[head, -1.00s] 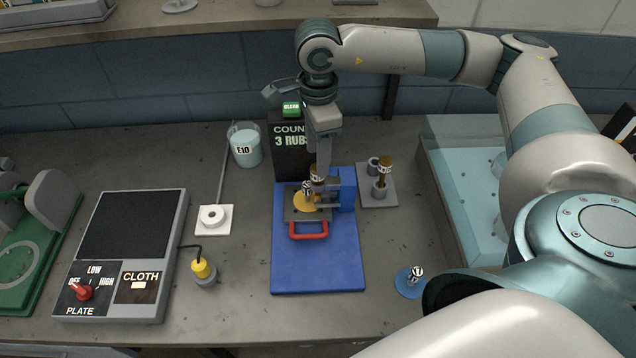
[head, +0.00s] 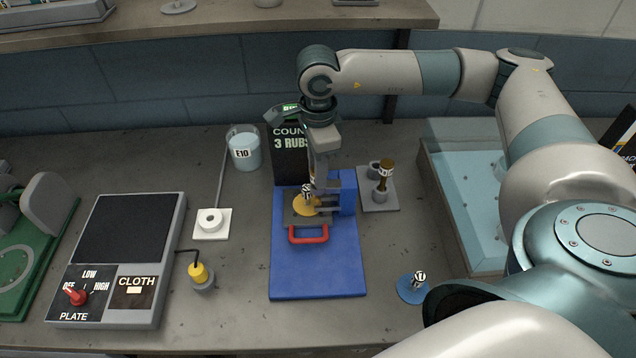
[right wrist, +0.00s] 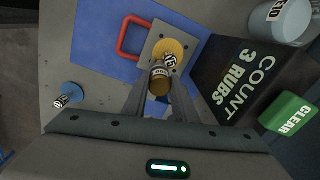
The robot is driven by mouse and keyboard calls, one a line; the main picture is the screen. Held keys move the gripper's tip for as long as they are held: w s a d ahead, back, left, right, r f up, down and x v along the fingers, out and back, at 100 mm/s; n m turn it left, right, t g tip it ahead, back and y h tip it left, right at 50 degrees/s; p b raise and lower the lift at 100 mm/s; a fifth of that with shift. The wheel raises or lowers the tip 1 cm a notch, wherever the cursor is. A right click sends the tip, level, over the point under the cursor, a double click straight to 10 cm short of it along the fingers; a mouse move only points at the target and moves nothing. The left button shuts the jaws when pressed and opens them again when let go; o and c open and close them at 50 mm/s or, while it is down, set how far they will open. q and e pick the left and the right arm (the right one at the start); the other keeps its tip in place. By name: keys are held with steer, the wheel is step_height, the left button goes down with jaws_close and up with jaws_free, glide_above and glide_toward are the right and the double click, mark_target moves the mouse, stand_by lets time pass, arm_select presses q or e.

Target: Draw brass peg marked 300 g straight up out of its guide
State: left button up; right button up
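A brass peg (right wrist: 160,78) with a white label stands between the fingers of my right gripper (right wrist: 158,82) in the right wrist view. Its marking is too small to read for certain. In the head view my right gripper (head: 319,186) points down over the blue rig (head: 318,262) and largely hides this peg. The fingers flank the peg; whether they press on it I cannot tell. A yellow disc (head: 304,205) with a labelled piece sits beside the peg on the rig's plate. Another brass peg (head: 386,174) stands in a grey block (head: 382,201) to the right. My left gripper is out of view.
A black count box (head: 288,160) stands just behind the rig. A red handle (head: 308,239) is at the rig's front. A small labelled piece on a blue disc (head: 411,293) lies front right. A clear-lidded bin (head: 455,205) stands right, a control panel (head: 120,262) left.

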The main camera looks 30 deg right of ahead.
steer(key=c, duration=0.3)
jaws_close()
steer(key=shift+r, duration=0.15)
